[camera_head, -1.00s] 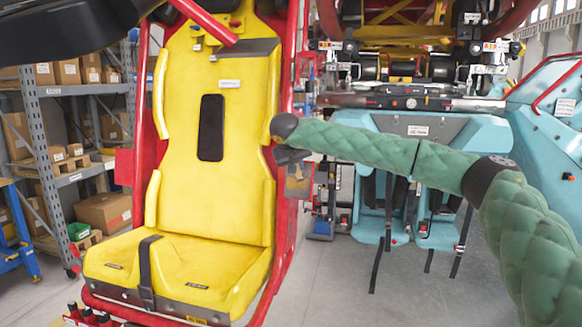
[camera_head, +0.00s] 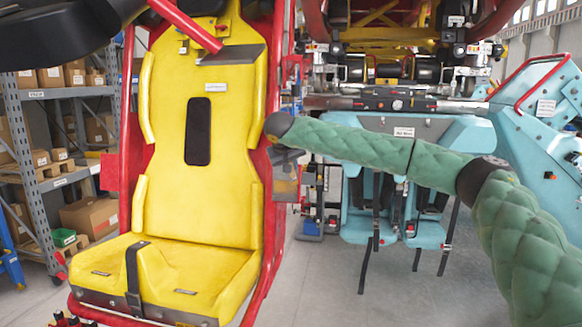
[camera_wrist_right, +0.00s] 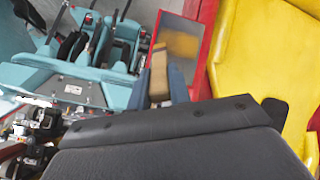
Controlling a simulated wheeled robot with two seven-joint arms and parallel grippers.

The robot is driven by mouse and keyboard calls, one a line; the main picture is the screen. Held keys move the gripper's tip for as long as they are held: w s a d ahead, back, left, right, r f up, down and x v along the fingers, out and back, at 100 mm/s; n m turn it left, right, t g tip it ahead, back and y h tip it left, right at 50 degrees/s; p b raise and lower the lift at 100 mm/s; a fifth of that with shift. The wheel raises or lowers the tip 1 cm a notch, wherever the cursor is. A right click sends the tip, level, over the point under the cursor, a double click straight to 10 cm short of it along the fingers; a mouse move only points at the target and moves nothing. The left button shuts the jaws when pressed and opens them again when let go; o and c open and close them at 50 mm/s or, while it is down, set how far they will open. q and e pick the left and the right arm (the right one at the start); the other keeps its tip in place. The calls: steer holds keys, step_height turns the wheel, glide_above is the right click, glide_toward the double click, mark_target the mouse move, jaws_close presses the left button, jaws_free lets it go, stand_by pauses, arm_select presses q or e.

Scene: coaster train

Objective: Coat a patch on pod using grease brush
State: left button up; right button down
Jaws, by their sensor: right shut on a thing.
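The pod is a yellow seat (camera_head: 222,185) in a red frame, left of centre in the head view; its yellow shell (camera_wrist_right: 258,45) is at the right in the wrist view. A small grey plate (camera_head: 287,183) is on the frame's right side. In the wrist view this red-edged panel (camera_wrist_right: 183,42) has a dull yellow tint, coat or reflection I cannot tell. The grease brush (camera_wrist_right: 158,78), tan with a blue part beside it, points at the panel; contact is unclear. My left gripper is out of view.
Blue seats (camera_head: 405,200) hang under train machinery behind my green padded right arm. A light-blue body (camera_head: 545,125) stands at the right. A shelf with boxes (camera_head: 60,150) is at the left. Grey floor (camera_head: 320,280) is clear in the middle.

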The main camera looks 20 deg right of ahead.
steer(key=shift+w+a+r+p, duration=0.8)
steer(key=shift+w+a+p, duration=0.7)
steer(key=shift+w+a, duration=1.25)
steer(key=shift+s+d, duration=1.35)
steer(key=shift+d, duration=0.2)
steer(key=shift+s+d, duration=1.35)
steer(key=shift+d, duration=0.15)
steer(key=s+a+r, duration=0.1)
steer(key=s+a, duration=0.2)
steer(key=s, duration=0.2)
steer(key=shift+a+r+b, duration=0.15)
steer(key=shift+a+b, duration=0.05)
steer(key=shift+b, duration=0.2)
steer(key=shift+s+a+r, duration=0.2)
steer(key=shift+s+a, duration=0.2)
steer(key=shift+s, duration=0.2)
steer(key=shift+s+a+r, duration=0.15)
steer(key=shift+s+a, duration=0.25)
steer(key=shift+s, duration=0.15)
